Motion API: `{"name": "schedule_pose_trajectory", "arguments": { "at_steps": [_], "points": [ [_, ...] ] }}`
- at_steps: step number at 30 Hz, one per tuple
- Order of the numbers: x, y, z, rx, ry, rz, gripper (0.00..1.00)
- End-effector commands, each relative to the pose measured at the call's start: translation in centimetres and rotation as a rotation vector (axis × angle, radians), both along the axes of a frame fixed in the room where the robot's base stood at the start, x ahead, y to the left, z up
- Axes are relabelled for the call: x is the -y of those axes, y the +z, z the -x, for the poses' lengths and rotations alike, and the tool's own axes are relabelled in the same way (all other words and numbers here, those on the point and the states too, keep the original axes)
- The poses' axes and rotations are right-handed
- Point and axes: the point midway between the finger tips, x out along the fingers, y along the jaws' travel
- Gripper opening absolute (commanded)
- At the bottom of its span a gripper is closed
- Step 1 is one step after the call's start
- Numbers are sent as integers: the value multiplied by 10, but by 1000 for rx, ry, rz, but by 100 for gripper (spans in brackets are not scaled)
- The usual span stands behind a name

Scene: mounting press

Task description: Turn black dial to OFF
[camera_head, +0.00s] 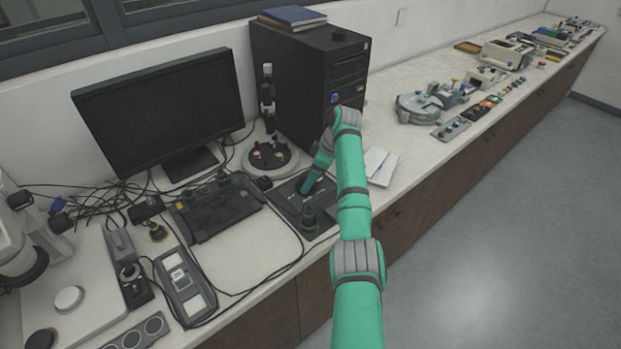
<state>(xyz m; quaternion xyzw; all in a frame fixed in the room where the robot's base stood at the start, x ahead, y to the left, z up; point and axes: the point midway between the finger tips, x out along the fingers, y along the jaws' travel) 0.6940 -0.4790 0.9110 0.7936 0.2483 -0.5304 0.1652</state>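My green arm reaches over the bench from the bottom of the head view, and its end bends down to a flat dark panel (323,204) in front of the computer tower. My gripper (304,190) is at or just above that panel; its fingers are too small and dark to tell open from shut. A dark upright knob (309,218) stands at the panel's front edge, just below my gripper in the picture and apart from it. Another black round knob (130,271) sits on a narrow device at the left. No OFF marking or dial setting is readable.
A black computer tower (290,90) stands behind my gripper, with a monitor (160,105) to its left. A round-based microscope-like stand (268,155) is close by. Loose cables and a dark tray-like device (217,208) lie left. White papers (380,167) lie right of my arm.

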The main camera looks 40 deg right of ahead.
Motion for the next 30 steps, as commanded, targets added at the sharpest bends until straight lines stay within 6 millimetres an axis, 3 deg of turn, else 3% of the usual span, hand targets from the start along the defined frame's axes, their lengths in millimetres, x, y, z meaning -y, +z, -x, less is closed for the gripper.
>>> {"name": "schedule_pose_trajectory", "arguments": {
  "at_steps": [15,21,30],
  "points": [
    [22,81,28,4,-3,4,63],
    [25,93,33,2,-3,2,63],
    [26,94,34,2,-4,2,63]
  ]
}}
